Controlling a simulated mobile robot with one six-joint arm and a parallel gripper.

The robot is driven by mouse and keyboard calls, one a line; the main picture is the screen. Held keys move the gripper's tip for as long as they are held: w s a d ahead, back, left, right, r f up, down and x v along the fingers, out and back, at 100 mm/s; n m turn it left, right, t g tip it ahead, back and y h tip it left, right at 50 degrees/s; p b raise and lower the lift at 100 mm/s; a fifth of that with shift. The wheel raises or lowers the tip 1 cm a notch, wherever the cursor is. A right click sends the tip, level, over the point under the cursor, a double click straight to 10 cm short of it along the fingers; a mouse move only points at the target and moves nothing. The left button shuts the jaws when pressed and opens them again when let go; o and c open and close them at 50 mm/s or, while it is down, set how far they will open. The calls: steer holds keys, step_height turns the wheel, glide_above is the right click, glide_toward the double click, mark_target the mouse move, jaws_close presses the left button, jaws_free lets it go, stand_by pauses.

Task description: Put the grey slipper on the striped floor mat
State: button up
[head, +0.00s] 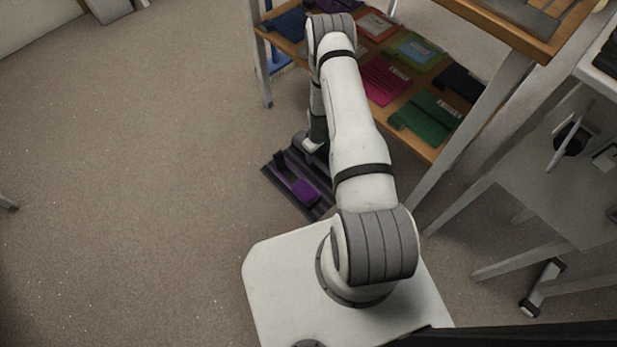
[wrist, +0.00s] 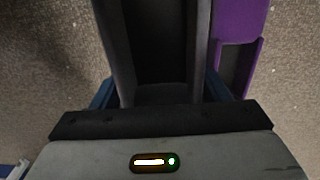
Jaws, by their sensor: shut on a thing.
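The grey slipper (wrist: 122,50) is between the fingers of my gripper (wrist: 160,95) in the wrist view, its dark hollow facing the camera. My gripper is shut on it. In the head view my gripper (head: 313,146) is low, over the far right part of the striped floor mat (head: 318,208). My arm hides most of the slipper there, and I cannot tell whether it touches the mat. The mat is dark with stripes and lies on the carpet beside my base.
A purple slipper (head: 305,191) lies on the mat; it also shows close to the grey one's right in the wrist view (wrist: 240,22). A wooden shelf (head: 420,148) with coloured flat items stands right of the arm. Open carpet (head: 130,180) lies to the left.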

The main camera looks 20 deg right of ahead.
steer(key=f+b, duration=0.2)
steer(key=f, duration=0.3)
steer(key=f+b, duration=0.2)
steer(key=f, duration=0.2)
steer(key=shift+d+f, duration=0.2)
steer(key=shift+f, duration=0.15)
steer(key=shift+f, duration=0.15)
steer(key=o, duration=1.1)
steer(key=shift+o, duration=0.2)
step_height(320, 180, up, 12)
steer(key=p, duration=0.4)
steer(key=shift+r+p, duration=0.2)
steer(key=shift+p, duration=0.2)
